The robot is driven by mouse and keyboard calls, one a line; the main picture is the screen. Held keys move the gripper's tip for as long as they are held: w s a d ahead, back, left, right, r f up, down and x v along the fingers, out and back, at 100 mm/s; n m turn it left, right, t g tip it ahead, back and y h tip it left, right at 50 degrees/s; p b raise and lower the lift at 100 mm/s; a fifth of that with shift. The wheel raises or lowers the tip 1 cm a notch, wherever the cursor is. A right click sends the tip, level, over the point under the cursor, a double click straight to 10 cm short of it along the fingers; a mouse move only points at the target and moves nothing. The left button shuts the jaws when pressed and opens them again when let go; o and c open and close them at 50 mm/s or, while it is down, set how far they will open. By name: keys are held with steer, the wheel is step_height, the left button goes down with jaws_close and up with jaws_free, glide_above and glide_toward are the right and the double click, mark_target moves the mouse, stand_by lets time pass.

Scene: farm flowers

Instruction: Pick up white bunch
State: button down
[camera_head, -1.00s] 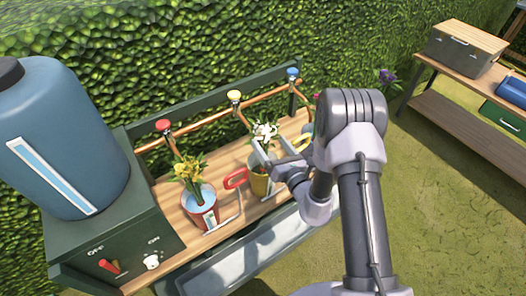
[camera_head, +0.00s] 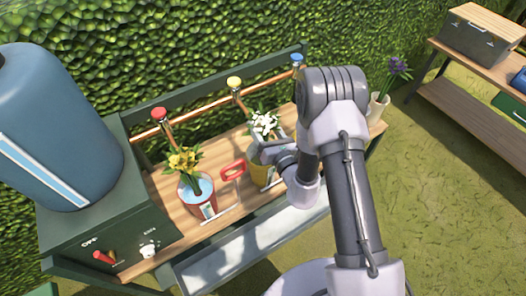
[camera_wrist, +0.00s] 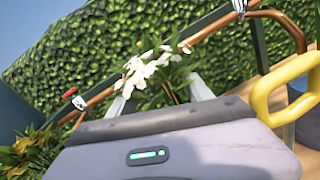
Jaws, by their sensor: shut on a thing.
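The white bunch (camera_head: 264,124) has white blooms and green leaves and stands above a yellow pot (camera_head: 262,172) on the wooden bench. In the wrist view the white bunch (camera_wrist: 150,72) is just beyond my wrist housing, between the finger parts that show. My gripper (camera_head: 264,147) is at the stems of the white bunch and is shut on it. The lower stems and part of the yellow pot are hidden behind my gripper. In the wrist view the fingertips are mostly hidden by the housing and leaves.
A red pot (camera_head: 197,200) with yellow flowers (camera_head: 184,161) stands to the left. A copper pipe with coloured taps runs behind. A blue tank (camera_head: 50,130) is at far left.

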steer(key=shift+r, duration=0.15)
step_height(320, 180, up, 10)
steer(key=p, duration=0.4)
step_height(320, 180, up, 10)
steer(key=p, duration=0.9)
steer(key=shift+r, duration=0.15)
